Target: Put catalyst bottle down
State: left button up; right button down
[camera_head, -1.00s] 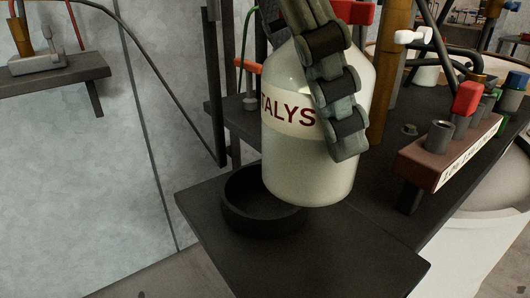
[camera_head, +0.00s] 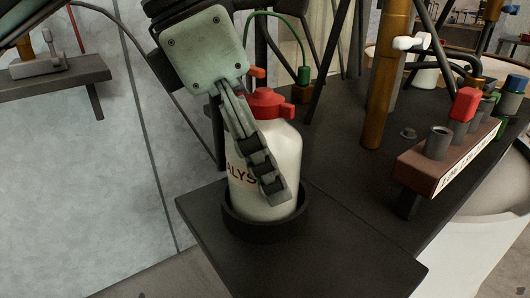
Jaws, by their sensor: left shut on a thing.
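The catalyst bottle (camera_head: 285,168) is white with a red cap (camera_head: 268,103) and red lettering, partly covered by a finger. It stands upright, with its base inside the round black holder ring (camera_head: 262,230) on the dark table. My left gripper (camera_head: 268,190) comes from the upper left and is shut on the bottle. One jointed finger lies across the bottle's front; the other finger is hidden behind it. Whether the bottle's bottom touches the floor of the ring cannot be seen. My right gripper is not in view.
The dark table (camera_head: 345,250) is bare in front and to the right of the ring. A brown labelled block (camera_head: 440,165) with coloured fittings stands at the right. An orange-brown post (camera_head: 387,80) and black struts rise behind. A small wall shelf (camera_head: 60,78) is at left.

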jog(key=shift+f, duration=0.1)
pick_arm(q)
jog(key=shift+f, duration=0.1)
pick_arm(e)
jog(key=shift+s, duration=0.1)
pick_arm(q)
jog(key=o, duration=1.2)
jog(key=shift+o, duration=1.3)
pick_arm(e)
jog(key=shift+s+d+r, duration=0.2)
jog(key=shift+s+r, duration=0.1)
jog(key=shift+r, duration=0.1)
